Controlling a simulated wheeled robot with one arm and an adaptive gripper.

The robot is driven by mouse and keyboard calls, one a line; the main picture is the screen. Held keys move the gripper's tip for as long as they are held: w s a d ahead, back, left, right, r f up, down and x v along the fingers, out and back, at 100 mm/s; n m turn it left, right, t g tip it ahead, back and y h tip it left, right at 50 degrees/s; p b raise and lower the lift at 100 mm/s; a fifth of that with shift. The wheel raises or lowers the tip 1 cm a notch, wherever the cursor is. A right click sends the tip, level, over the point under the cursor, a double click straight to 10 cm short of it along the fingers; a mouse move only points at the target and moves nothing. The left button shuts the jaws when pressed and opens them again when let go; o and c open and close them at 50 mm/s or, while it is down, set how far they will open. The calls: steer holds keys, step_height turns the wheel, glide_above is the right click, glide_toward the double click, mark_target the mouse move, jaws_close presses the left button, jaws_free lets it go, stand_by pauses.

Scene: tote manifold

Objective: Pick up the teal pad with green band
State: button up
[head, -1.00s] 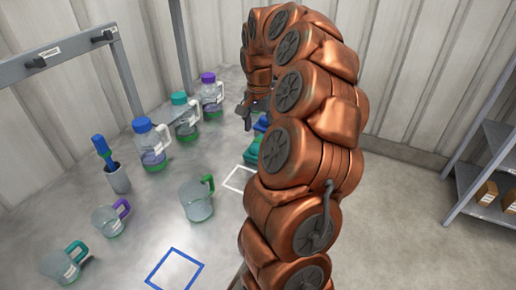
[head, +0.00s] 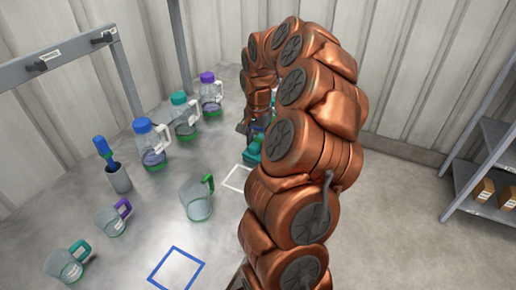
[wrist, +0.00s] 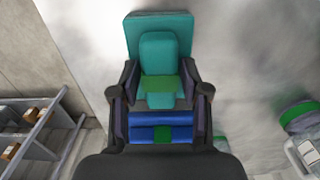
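The teal pad with a green band (wrist: 160,52) lies below my gripper in the wrist view. It has a wide flat base and a narrower raised part with the green band across it. My gripper (wrist: 162,80) is open, with one finger on each side of the raised part near the band. Whether the fingers touch it I cannot tell. In the head view the teal pad (head: 252,151) shows only partly beside my arm, and the fingertips are mostly hidden.
A blue pad with a green band (wrist: 150,132) lies close to the teal pad. Bottles (head: 152,146) and jugs (head: 197,203) stand to the left. White (head: 234,184) and blue (head: 175,268) square outlines mark the surface. A shelf (head: 484,177) with boxes stands at right.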

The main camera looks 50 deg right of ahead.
mark_target(258, 140)
jaws_close()
steer(key=shift+r+b, duration=0.65)
steer(key=shift+r, duration=1.15)
steer(key=shift+s+a+b, duration=0.15)
steer(key=shift+s+a, duration=0.05)
steer(key=shift+s, duration=0.4)
steer(key=shift+s+a+b, duration=0.15)
steer(key=shift+s+a, duration=0.05)
steer(key=shift+s, duration=0.4)
steer(key=s+a+r+b, duration=0.1)
steer(key=s+a+b, duration=0.2)
steer(key=s, duration=0.9)
steer(key=shift+s+a+r, duration=0.2)
steer(key=shift+s+a, duration=0.2)
steer(key=shift+a, duration=0.3)
